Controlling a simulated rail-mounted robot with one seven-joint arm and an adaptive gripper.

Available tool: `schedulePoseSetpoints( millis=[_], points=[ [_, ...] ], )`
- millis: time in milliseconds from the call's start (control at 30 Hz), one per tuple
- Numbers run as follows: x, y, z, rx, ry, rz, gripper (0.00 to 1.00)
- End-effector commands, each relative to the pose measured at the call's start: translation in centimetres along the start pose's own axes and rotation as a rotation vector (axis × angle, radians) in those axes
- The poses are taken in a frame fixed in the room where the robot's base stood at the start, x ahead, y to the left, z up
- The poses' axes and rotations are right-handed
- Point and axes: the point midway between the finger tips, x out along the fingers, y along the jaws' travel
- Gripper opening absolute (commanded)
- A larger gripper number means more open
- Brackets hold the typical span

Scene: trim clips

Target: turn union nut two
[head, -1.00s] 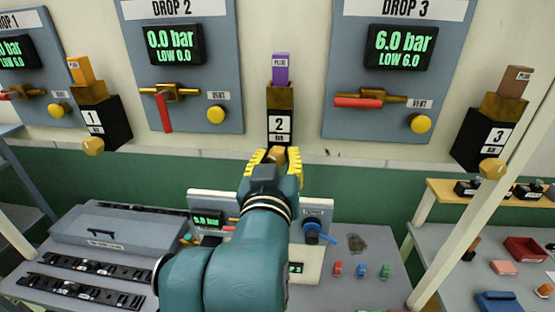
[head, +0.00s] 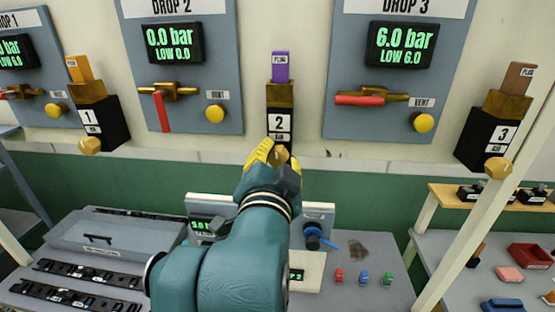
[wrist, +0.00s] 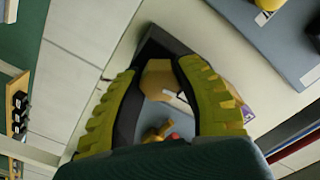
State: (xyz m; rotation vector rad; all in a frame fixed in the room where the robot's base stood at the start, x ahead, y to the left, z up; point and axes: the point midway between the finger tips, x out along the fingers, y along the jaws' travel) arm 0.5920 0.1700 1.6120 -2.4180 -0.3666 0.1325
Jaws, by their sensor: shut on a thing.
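Union nut two is the brass nut (head: 280,154) at the bottom of the black block labelled 2 (head: 280,123), below the DROP 2 and DROP 3 panels. My gripper (head: 270,152) has yellow ribbed fingers and is shut on this nut from below, mostly hiding it in the head view. In the wrist view the brass nut (wrist: 160,82) shows between the two yellow fingers (wrist: 160,100). A purple plug (head: 281,66) stands on top of the brass part of block 2.
The DROP 2 panel (head: 190,105) reads 0.0 bar, with its red lever pointing down. The DROP 3 panel (head: 393,120) reads 6.0 bar, with its red lever level. Blocks 1 (head: 105,120) and 3 (head: 490,140) hang either side. A bench (head: 365,285) lies below.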

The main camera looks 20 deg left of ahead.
Motion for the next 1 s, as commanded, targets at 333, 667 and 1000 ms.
schedulePoseSetpoints(
  millis=[333, 667, 1000],
  points=[
    [0.15, 0.2, 0.36, 0.094, -0.008, 0.005, 0.0],
    [0.16, 0.2, 0.39, 0.102, -0.009, 0.005, 0.0],
    [0.09, 0.1, 0.22, 0.101, -0.005, 0.002, 0.66]
  ],
)
